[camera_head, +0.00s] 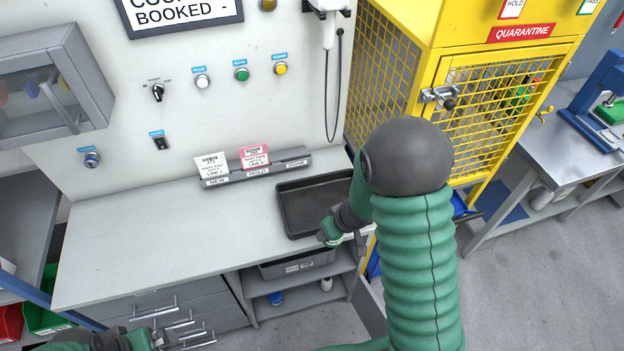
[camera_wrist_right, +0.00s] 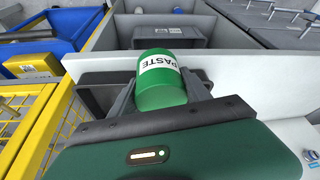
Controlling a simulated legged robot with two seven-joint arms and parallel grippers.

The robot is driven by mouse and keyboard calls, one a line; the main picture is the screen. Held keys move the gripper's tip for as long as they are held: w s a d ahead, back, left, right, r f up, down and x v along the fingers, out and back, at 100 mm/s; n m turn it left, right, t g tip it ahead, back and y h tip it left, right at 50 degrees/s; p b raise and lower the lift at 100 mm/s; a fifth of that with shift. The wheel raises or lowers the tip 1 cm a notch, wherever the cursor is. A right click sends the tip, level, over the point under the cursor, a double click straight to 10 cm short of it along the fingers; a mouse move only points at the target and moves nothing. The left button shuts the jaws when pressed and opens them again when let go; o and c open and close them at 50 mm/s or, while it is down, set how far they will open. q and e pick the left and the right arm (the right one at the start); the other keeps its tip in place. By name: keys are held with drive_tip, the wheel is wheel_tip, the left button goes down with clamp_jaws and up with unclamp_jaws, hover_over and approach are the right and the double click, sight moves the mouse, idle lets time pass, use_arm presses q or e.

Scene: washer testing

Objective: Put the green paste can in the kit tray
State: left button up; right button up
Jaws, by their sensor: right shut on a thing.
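The green paste can (camera_wrist_right: 162,80), with a white PASTE label, sits between the fingers of my right gripper (camera_wrist_right: 165,95) in the right wrist view. The gripper is shut on it. In the head view my right gripper (camera_head: 335,235) is over the front right part of the black kit tray (camera_head: 295,189); the can cannot be made out there. The tray lies on the right end of the counter, and my forearm hides part of it. My left gripper (camera_head: 172,338) is low at the bottom left, by the drawer handles; its jaw opening is unclear.
A tag rack (camera_head: 260,172) with white and pink cards stands behind the tray. The counter (camera_head: 150,240) is clear to the left. A yellow quarantine cage (camera_head: 480,110) stands on the right. A grey bin (camera_head: 298,265) sits on the shelf below the counter.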

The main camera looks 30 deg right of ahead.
drive_tip(key=shift+w+d+r+p, duration=0.2)
drive_tip(key=shift+w+d+p, duration=0.1)
drive_tip(key=shift+w, duration=0.3)
drive_tip(key=w+d+p, duration=0.1)
drive_tip(key=w+p, duration=0.1)
drive_tip(key=w, duration=0.2)
drive_tip(key=w+d+p, duration=0.1)
drive_tip(key=w+d, duration=0.1)
drive_tip(key=w, duration=0.2)
drive_tip(key=w+d+f+p, duration=0.1)
drive_tip(key=w+p, duration=0.1)
drive_tip(key=w, duration=0.1)
drive_tip(key=shift+w+d+p, duration=0.3)
drive_tip(key=shift+w+d, duration=0.05)
drive_tip(key=shift+w, duration=0.05)
drive_tip(key=shift+w+d+f, duration=0.1)
drive_tip(key=shift+w+f, duration=0.05)
drive_tip(key=shift+s+f, duration=0.2)
drive_tip(key=shift+f, duration=1.35)
drive_tip(key=shift+w+f, duration=0.15)
drive_tip(key=shift+w, duration=0.1)
drive_tip(key=o, duration=1.3)
drive_tip(key=shift+o, duration=1)
use_arm(q)
drive_tip(key=v, duration=0.7)
drive_tip(key=shift+s+r, duration=0.2)
drive_tip(key=shift+r, duration=0.15)
use_arm(e)
drive_tip(key=shift+o, duration=0.3)
drive_tip(key=shift+s, duration=0.15)
